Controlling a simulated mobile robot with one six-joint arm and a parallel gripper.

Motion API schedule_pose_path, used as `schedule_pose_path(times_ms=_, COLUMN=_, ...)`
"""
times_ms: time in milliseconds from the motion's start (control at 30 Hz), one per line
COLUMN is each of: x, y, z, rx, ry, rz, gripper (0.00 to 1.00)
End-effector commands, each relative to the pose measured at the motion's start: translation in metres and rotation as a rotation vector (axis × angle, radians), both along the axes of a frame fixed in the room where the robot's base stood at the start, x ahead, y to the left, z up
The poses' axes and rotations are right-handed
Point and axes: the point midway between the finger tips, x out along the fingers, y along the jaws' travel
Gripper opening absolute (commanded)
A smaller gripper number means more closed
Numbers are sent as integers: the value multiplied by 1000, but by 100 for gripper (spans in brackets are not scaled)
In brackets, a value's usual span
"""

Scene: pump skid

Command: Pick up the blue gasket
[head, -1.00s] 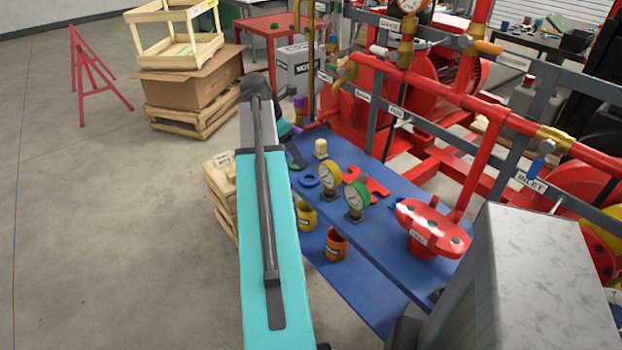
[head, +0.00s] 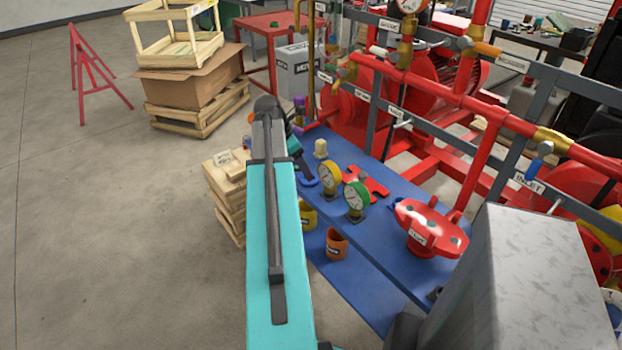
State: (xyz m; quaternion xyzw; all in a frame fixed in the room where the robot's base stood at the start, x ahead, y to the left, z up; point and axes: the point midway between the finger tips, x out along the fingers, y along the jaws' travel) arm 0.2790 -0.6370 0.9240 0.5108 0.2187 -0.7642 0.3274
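The blue gasket (head: 312,183) is a small ring lying flat at the left edge of the blue bench top (head: 375,225). My gripper (head: 306,176) is at the end of my teal arm, over or right beside the gasket, and covers part of it. The fingers are small, dark and partly hidden, so I cannot tell how far apart they are or whether they touch the ring.
Close by on the bench stand a cream block (head: 320,149), a yellow gauge (head: 329,176), a green gauge (head: 356,197) and a red part (head: 368,183). A red flanged valve (head: 431,228) stands farther right. Yellow (head: 309,217) and orange (head: 337,244) cups sit lower down.

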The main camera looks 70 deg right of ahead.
Motion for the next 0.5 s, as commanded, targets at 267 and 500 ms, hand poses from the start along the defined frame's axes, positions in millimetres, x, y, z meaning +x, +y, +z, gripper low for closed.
schedule_pose_path(times_ms=267, x=-3, y=-3, z=-6, rx=1, ry=1, rz=0, gripper=65)
schedule_pose_path(times_ms=500, x=-9, y=-11, z=-24, rx=1, ry=1, rz=0, gripper=65)
